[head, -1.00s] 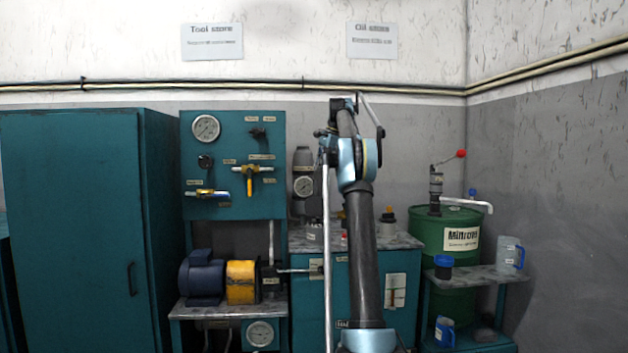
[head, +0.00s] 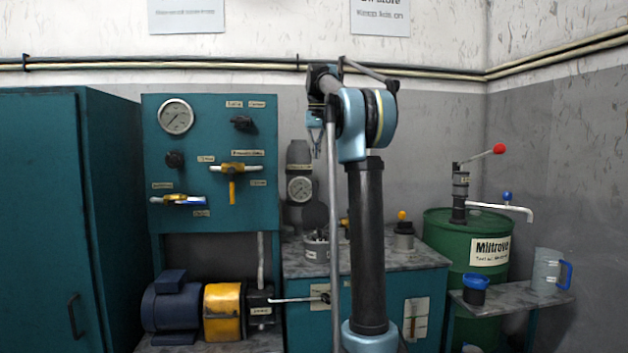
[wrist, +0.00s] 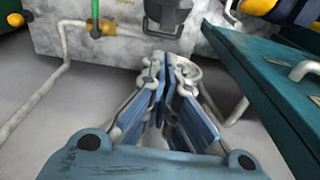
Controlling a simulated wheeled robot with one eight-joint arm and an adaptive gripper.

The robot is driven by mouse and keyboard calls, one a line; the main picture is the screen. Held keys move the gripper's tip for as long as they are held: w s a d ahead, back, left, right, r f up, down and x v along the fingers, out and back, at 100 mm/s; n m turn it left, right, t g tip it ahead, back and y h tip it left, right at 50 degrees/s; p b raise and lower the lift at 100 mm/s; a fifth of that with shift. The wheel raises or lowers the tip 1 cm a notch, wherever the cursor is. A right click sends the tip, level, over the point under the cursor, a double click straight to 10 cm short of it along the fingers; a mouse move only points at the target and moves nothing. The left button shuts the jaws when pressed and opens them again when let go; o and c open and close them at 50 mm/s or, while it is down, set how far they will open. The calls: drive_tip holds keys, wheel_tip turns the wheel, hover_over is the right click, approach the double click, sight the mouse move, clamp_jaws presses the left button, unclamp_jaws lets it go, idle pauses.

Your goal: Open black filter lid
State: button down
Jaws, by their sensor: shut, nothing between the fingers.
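My gripper (wrist: 163,62) is shut and empty in the wrist view, its blue fingers close together. In the head view my gripper (head: 316,140) hangs at the upper end of my raised arm, small and partly hidden by my own links. A squat grey pot (head: 317,247) stands on the teal cabinet's top, with a dark round piece (head: 315,215) raised above it; this may be the black filter lid, but I cannot tell for sure. My arm covers part of that area. In the wrist view a dark grey block (wrist: 168,14) lies beyond the fingertips, apart from them.
A grey cylinder with a gauge (head: 300,188) stands behind the pot. A pot with a yellow knob (head: 403,236) sits right of my arm. A blue and yellow motor (head: 195,308) is at lower left, a green drum (head: 455,245) at right. In the wrist view a teal panel (wrist: 265,85) is close on the right.

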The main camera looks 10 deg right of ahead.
wheel_tip(320, 180, down, 10)
drive_tip(key=w, duration=0.1)
idle(0.6)
